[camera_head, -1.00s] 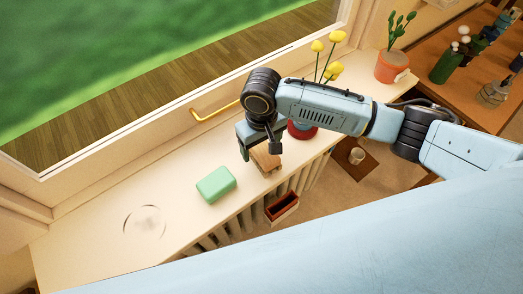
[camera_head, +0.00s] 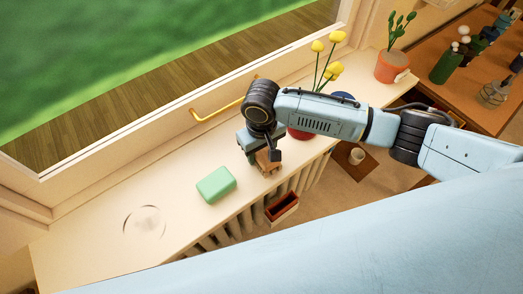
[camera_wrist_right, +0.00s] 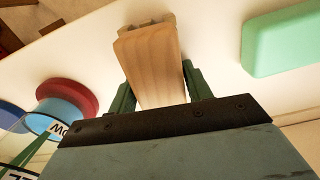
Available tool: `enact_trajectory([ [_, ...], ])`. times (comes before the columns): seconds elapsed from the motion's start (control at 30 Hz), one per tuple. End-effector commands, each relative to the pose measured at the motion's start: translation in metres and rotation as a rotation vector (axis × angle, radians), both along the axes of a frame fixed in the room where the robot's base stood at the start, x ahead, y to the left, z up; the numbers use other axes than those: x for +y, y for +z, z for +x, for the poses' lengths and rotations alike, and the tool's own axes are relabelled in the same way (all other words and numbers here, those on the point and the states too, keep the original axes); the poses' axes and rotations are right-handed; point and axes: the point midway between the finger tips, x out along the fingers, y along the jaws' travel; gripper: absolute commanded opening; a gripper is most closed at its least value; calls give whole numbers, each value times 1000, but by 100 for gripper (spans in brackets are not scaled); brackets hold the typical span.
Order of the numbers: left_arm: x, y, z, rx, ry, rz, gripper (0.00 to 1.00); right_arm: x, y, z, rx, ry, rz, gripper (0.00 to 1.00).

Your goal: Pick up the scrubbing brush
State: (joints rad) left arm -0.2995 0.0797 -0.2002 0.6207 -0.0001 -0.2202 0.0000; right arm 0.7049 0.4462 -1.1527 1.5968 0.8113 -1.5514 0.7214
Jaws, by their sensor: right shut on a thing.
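The scrubbing brush (camera_head: 267,164) is a light wooden block, largely hidden under my right gripper at the sill in the head view. In the right wrist view the brush (camera_wrist_right: 152,66) stands between the two green fingers, its wooden face toward the camera. My right gripper (camera_head: 263,157) is shut on the brush; it also shows in the right wrist view (camera_wrist_right: 160,88). Whether the brush still touches the sill I cannot tell. My left gripper is not in view.
A green block (camera_head: 216,184) lies on the window sill (camera_head: 95,243) left of the brush. A red pot (camera_head: 301,131) with yellow flowers stands close behind my right arm. A yellow window handle (camera_head: 215,112) is behind. A brown box (camera_head: 282,208) sits below the sill edge.

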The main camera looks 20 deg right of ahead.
Motion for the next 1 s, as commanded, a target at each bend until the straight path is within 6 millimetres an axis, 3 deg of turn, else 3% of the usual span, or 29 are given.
enact_trajectory([
  [0.17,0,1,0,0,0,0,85,0,8,1,-3,0,2,24],
  [0.6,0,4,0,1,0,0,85,0,88,1,-3,0,2,24],
  [0.77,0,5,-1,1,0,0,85,0,99,0,0,0,1,24],
  [1.0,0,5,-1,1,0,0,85,0,101,0,0,-1,1,24],
])
